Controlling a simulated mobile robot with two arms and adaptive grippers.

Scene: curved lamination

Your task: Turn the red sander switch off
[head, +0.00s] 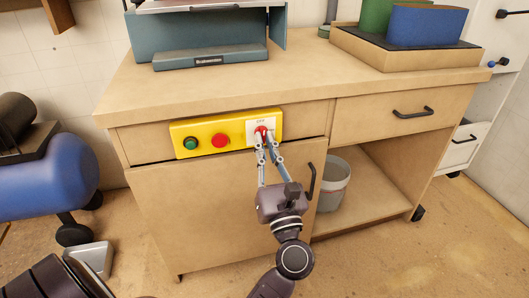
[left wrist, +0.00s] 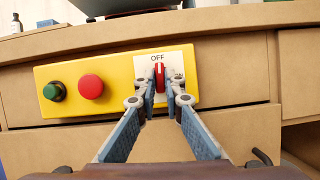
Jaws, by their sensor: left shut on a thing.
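The red sander switch (head: 262,130) is a small knob on a white plate marked OFF, at the right end of a yellow panel (head: 205,131) on the cabinet front. In the left wrist view the knob (left wrist: 160,76) stands upright below the word OFF. My left gripper (head: 265,146) reaches up from below, and its two fingertips are closed on the sides of the knob. The fingers hide the lower part of the white plate. My right gripper is not in view.
A green button (head: 190,143) and a round red button (head: 221,140) sit left of the switch. A black door handle (head: 311,181) is close to the right of my left gripper. A grey bucket (head: 333,185) stands on the open shelf.

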